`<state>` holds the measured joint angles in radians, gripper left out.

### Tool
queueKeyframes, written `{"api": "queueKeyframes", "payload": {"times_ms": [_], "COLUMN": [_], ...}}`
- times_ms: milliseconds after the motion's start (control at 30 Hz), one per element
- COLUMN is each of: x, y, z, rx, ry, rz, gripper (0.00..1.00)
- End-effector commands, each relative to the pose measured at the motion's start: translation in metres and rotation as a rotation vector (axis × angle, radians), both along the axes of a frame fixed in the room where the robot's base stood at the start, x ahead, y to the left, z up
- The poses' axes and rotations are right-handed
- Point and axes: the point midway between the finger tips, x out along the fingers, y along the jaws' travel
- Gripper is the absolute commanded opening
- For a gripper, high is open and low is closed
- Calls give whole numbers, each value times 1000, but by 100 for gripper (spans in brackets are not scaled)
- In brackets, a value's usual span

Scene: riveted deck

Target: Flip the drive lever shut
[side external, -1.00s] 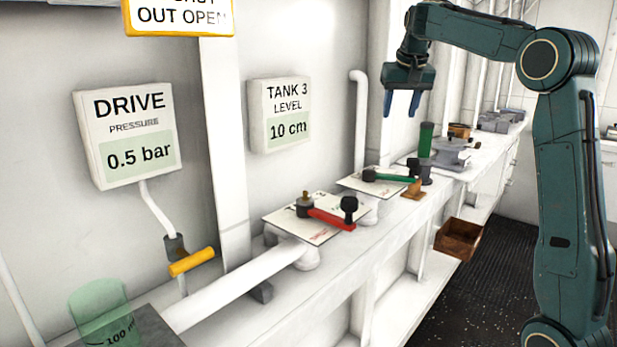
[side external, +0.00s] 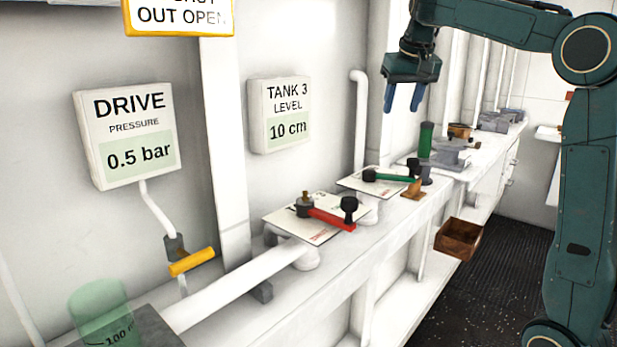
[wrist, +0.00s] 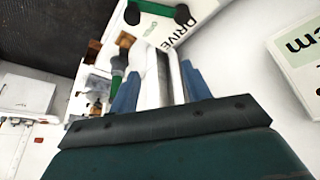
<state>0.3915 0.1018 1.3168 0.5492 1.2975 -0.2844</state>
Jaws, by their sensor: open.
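A green lever (side external: 395,178) lies over a white plate (side external: 357,184) on the bench; its far end is close to a wooden wedge (side external: 413,188). The wrist view shows the green lever (wrist: 156,8) at the top, with black ends, and the plate (wrist: 198,12) lettered DRIVE. A red lever (side external: 331,219) with a black knob lies over a nearer plate (side external: 300,236); its lettering is too small to read. My gripper (side external: 403,100) is open and empty, fingers down, in the air above the bench and the green lever. It also shows in the wrist view (wrist: 160,72).
A yellow handle (side external: 192,262) sits below the DRIVE pressure panel (side external: 128,135), which reads 0.5 bar. A wooden box (side external: 458,240) hangs at the bench front. The wall and pipes (side external: 360,120) stand behind.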

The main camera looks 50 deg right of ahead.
Motion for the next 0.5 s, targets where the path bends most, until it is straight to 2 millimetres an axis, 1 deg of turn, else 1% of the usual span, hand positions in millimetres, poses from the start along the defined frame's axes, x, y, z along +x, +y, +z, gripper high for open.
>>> {"api": "queueKeyframes", "payload": {"times_ms": [33,500], "x": [-3,-32], "y": [6,51], "z": [0,-11], "rx": [-3,-32], "ry": [0,-2], "rz": [13,132], "gripper": [48,48]}}
